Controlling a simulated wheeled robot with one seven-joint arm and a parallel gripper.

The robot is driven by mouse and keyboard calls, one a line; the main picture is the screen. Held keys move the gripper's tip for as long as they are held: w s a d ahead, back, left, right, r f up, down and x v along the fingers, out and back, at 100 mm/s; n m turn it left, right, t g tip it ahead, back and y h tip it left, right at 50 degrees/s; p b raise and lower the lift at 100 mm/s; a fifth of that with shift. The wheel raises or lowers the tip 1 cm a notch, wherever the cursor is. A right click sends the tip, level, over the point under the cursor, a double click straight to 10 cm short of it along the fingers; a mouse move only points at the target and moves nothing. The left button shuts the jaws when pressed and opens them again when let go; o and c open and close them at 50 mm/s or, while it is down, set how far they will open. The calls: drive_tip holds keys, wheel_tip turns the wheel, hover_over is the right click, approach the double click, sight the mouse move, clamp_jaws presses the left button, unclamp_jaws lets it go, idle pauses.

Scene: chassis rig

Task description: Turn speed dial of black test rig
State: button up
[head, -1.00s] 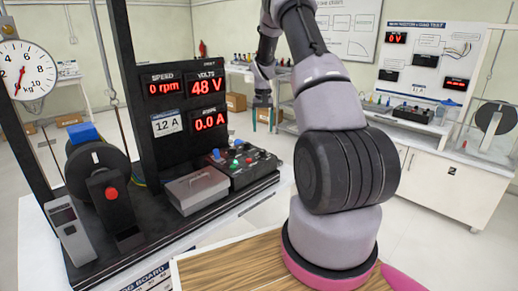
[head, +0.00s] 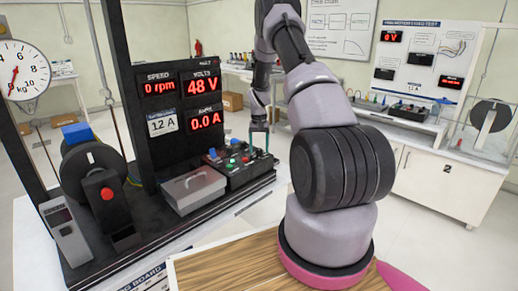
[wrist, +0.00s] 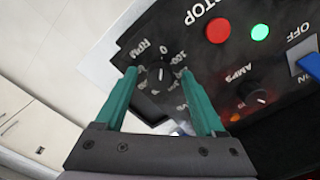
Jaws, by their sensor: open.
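The black test rig (head: 160,95) stands at the left in the head view, with its black control box (head: 262,176) at its right end. In the wrist view, a black dial marked RPM (wrist: 158,74) with a white pointer line sits on the control panel (wrist: 205,75). My gripper (head: 259,139) is at the control box. In the wrist view, its green fingers (wrist: 159,73) are apart, with the dial showing between their tips. I cannot tell whether the fingertips reach down around the dial or stay above it. The speed display (head: 159,88) reads 0 rpm.
Beside the dial are a red STOP button (wrist: 218,31), a green light (wrist: 260,32), an AMPS dial (wrist: 258,96) and a blue switch (wrist: 311,65). A grey lidded box (head: 193,190) stands left of the control box. A second bench (head: 440,180) stands at the right.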

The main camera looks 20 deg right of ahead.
drive_tip(key=shift+c, duration=0.3)
clamp_jaws()
drive_tip(key=shift+m, duration=0.3)
drive_tip(key=m, duration=0.5)
drive_tip(key=shift+m, duration=0.3)
drive_tip(key=m, duration=1.3)
drive_tip(key=shift+m, duration=0.3)
drive_tip(key=m, duration=0.7)
